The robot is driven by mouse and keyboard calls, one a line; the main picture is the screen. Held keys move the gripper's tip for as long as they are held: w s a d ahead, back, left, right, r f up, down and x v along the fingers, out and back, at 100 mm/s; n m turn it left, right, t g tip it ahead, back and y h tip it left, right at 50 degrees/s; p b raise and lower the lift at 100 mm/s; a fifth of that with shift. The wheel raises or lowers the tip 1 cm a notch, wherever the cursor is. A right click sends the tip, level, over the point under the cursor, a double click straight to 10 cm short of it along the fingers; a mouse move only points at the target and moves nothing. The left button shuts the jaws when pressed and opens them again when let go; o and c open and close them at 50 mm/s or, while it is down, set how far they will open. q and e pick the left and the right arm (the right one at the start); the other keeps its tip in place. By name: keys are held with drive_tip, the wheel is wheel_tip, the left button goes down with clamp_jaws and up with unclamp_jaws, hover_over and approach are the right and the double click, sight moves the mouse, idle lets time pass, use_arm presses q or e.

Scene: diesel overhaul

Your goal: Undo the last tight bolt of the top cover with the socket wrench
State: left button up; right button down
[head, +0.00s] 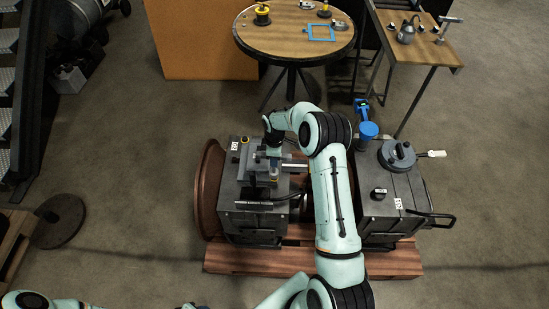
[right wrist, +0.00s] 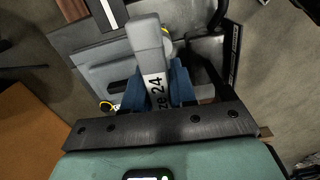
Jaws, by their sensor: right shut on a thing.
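The dark engine block (head: 250,222) stands on a wooden pallet, with its grey top cover (head: 246,170) upward. My right gripper (head: 273,163) is over the cover. In the right wrist view its blue fingers (right wrist: 158,92) are shut on the grey socket wrench (right wrist: 146,38), whose label ends in "ze 24". The wrench's socket end is hidden, so I cannot tell whether it sits on a bolt. My left gripper is out of view.
A second dark unit (head: 390,195) with a round cap and side handle stands right of my right arm. A rusty disc (head: 208,188) leans at the engine's left. The pallet (head: 240,260) runs below both. A round table (head: 285,45) and a side table (head: 430,50) stand behind.

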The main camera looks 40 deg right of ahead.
drive_tip(key=m, duration=0.4)
drive_tip(key=shift+w, duration=0.15)
drive_tip(key=m, duration=0.9)
drive_tip(key=shift+w+a+r+m, duration=0.1)
drive_tip(key=shift+m, duration=0.2)
drive_tip(key=m, duration=0.8)
drive_tip(key=shift+p, duration=0.3)
drive_tip(key=m, duration=0.4)
drive_tip(key=shift+a+m, duration=0.1)
drive_tip(key=shift+m, duration=0.2)
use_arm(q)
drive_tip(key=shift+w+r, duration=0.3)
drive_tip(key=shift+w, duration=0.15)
use_arm(e)
drive_tip(key=m, duration=0.3)
